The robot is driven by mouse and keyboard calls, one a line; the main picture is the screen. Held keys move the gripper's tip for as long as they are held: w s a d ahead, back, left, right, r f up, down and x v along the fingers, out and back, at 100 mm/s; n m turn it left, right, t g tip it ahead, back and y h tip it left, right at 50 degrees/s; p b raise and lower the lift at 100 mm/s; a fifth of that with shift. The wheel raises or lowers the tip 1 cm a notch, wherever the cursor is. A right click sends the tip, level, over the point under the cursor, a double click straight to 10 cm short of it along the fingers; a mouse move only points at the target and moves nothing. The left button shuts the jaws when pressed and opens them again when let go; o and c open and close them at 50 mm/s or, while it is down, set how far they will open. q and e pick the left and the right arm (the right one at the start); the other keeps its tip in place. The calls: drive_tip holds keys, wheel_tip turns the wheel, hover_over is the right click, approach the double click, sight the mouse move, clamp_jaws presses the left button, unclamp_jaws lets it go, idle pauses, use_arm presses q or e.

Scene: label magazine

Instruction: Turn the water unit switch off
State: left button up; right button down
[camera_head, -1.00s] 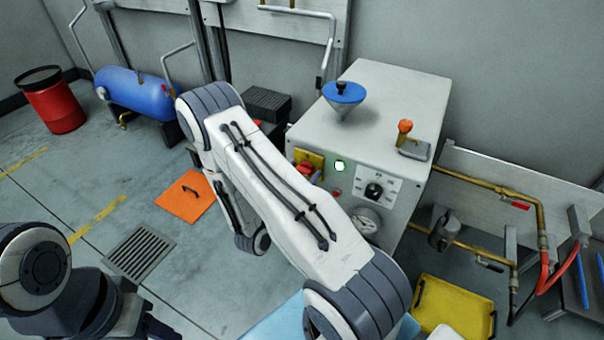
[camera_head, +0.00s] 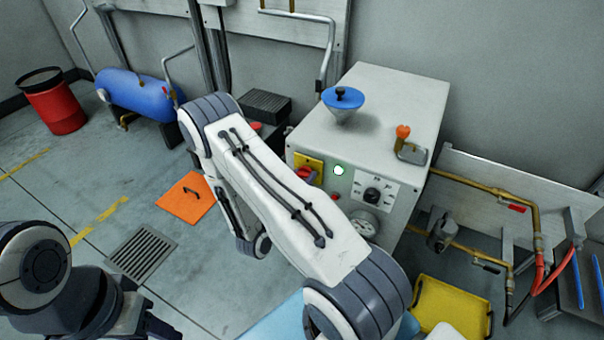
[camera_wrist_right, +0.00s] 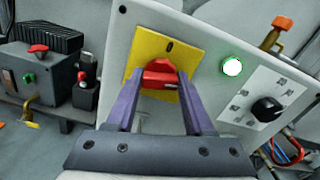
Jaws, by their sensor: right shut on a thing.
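The water unit (camera_head: 390,100) is a white cabinet. Its red rotary switch (camera_head: 306,176) sits on a yellow plate (camera_head: 317,161) on the front panel, left of a lit green lamp (camera_head: 339,170). In the right wrist view, the red switch (camera_wrist_right: 160,76) is between the two purple fingers of my right gripper (camera_wrist_right: 160,86), which is shut on it. The yellow plate shows behind it, with a dark mark at its top. In the head view my right arm hides most of that gripper. Part of my left arm shows at the lower left, without a clear gripper.
A black selector knob (camera_head: 372,194) and a gauge (camera_head: 364,223) are right of and below the switch. A blue funnel (camera_head: 343,97) and an orange-topped valve (camera_head: 403,132) stand on top. Brass pipes (camera_head: 470,184) run at the right. A yellow tray (camera_head: 452,308) lies on the floor.

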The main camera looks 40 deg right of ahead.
drive_tip(key=n+p, duration=0.2)
drive_tip(key=n, duration=0.1)
drive_tip(key=shift+r+n, duration=0.1)
drive_tip(key=shift+n, duration=0.3)
drive_tip(key=n+p, duration=0.2)
drive_tip(key=n, duration=0.1)
drive_tip(key=shift+n, duration=0.3)
drive_tip(key=n+p, duration=0.1)
drive_tip(key=n, duration=0.2)
drive_tip(key=shift+n+p, duration=0.3)
drive_tip(key=shift+p, duration=0.05)
drive_tip(key=shift+n+p, duration=0.5)
drive_tip(key=shift+n, duration=1.5)
drive_tip(key=shift+c, duration=1.4)
unclamp_jaws()
